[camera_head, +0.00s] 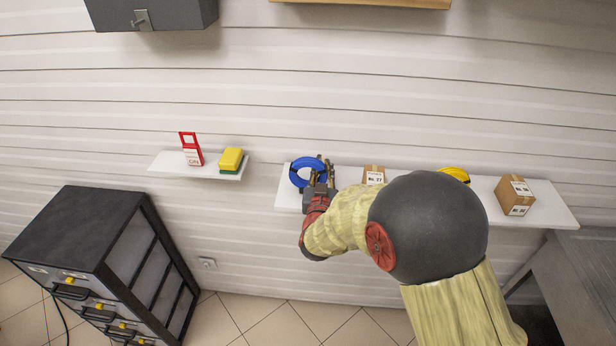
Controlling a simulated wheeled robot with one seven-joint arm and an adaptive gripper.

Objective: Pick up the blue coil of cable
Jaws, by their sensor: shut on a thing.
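The blue coil of cable (298,168) is at the left end of the longer white wall shelf (288,199). It looks like a thick blue ring, seen from above and in front. My gripper (323,170) is at the coil's right side, shut on it. The fingers and my wrist hide the coil's right part. I cannot tell whether the coil still touches the shelf.
A cardboard box (374,174), a yellow item (455,173) partly behind my arm and another box (516,196) share the shelf. A smaller shelf (165,163) holds a red-and-white tag (192,151) and a yellow-green sponge (231,159). A dark drawer cabinet (75,230) stands left.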

